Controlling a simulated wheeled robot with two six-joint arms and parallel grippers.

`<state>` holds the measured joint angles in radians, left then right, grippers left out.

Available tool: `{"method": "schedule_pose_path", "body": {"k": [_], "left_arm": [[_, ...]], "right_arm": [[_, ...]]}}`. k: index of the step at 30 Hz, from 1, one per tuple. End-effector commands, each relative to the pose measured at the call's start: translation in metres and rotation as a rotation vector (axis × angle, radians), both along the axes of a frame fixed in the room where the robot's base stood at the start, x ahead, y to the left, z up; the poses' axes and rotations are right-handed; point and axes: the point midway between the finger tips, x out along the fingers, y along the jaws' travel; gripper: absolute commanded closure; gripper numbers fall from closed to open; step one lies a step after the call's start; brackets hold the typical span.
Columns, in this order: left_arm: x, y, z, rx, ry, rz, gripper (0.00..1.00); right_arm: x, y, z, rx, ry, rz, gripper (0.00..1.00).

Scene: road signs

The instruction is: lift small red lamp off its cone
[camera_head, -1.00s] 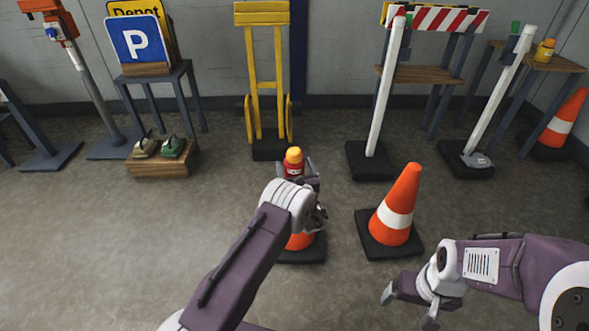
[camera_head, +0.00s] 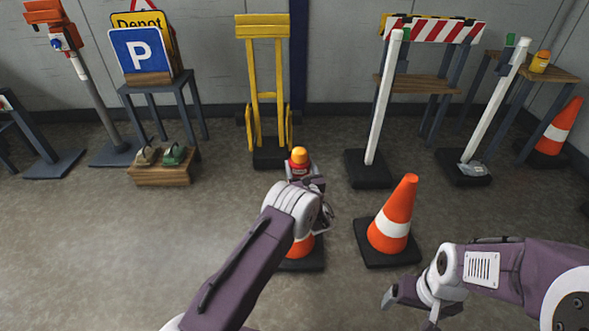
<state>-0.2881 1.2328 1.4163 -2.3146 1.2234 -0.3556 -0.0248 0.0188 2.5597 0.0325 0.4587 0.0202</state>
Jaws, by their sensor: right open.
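The small red lamp (camera_head: 299,163) with an orange-yellow top shows just beyond my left wrist, above an orange and white cone (camera_head: 303,247) on a dark base. My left gripper (camera_head: 312,183) is at the lamp, right below its visible top. My wrist hides most of the fingers and the upper cone, so I cannot tell whether the jaws are closed on the lamp or whether it touches the cone. My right gripper (camera_head: 409,311) is open and empty at the lower right, in front of the second cone (camera_head: 393,222).
A yellow hand truck (camera_head: 264,85) stands behind the lamp. White posts on dark bases, one of them a post (camera_head: 384,100), stand to the right. A low wooden box (camera_head: 160,174) with two lamps is at left. Floor at left front is clear.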

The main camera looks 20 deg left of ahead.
Motion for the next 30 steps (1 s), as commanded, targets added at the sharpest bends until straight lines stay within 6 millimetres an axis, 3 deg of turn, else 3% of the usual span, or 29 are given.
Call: {"method": "schedule_pose_path", "body": {"k": [6,12,26,30], "left_arm": [[0.018,-0.054,0.038,-0.003,-0.005,-0.004,0.90],[0.029,-0.085,0.054,-0.002,-0.003,-0.001,0.90],[0.031,-0.095,0.058,0.000,0.000,0.001,0.90],[0.014,-0.097,0.041,0.003,0.006,0.018,0.90]], "right_arm": [[0.000,0.000,0.025,0.000,0.001,0.000,0.13],[0.000,0.000,0.030,0.000,0.001,0.000,0.13],[0.000,0.000,0.031,0.000,0.000,0.000,0.13],[0.000,0.000,0.033,0.000,0.000,0.000,0.13]]}}
